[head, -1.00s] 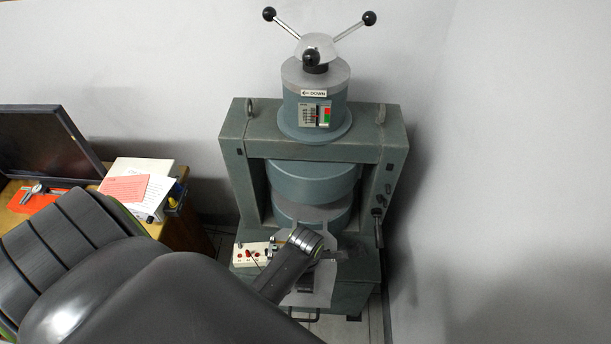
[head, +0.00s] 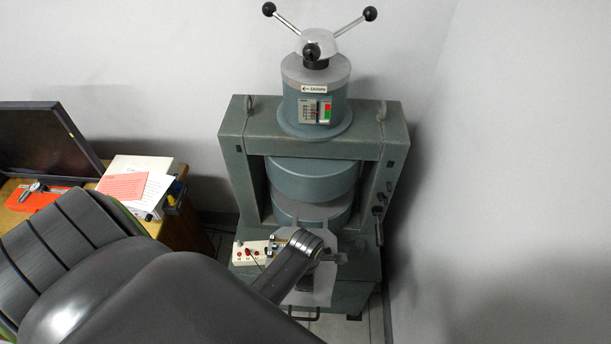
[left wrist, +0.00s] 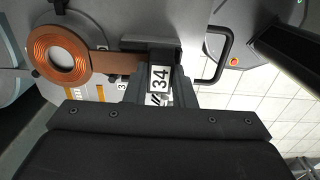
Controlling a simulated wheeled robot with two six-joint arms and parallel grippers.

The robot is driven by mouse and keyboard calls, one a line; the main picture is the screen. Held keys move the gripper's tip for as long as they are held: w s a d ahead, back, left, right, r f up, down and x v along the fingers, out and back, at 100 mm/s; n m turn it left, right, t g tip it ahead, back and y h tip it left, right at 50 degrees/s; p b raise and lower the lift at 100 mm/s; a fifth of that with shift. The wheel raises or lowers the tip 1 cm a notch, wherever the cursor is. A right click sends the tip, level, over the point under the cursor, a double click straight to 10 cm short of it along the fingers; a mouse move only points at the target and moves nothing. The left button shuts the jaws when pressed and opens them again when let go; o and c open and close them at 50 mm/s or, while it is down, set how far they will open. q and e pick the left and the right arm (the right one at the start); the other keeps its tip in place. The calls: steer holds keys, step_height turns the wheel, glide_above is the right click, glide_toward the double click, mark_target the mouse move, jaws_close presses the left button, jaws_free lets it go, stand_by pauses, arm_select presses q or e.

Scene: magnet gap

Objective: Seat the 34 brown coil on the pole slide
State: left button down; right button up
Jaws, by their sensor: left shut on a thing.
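The brown coil (left wrist: 60,52) is a flat copper ring with a brown strip running to a grip block and a white tag marked 34. In the left wrist view my left gripper (left wrist: 161,82) is shut on that tagged end, and the ring reaches out to the upper left. The ring is over a light grey surface; whether it touches cannot be told. In the head view the light grey slide plate (head: 323,285) lies in front of the lower pole (head: 313,209). My left forearm hides the coil and most of the gripper there. My right gripper is not in view.
The green magnet frame (head: 235,178) stands around the poles, with the upper pole (head: 312,180) above the gap. A white control box (head: 250,252) sits left of the slide. A black loop handle (left wrist: 228,58) is right of the tag in the wrist view. A wall is close at right.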

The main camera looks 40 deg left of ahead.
arm_select(q)
steer(key=c, duration=1.1)
jaws_free()
steer(key=shift+c, duration=0.2)
step_height(320, 180, up, 17)
steer(key=shift+r+p, duration=0.15)
steer(key=shift+p, duration=0.25)
steer(key=shift+s, duration=0.1)
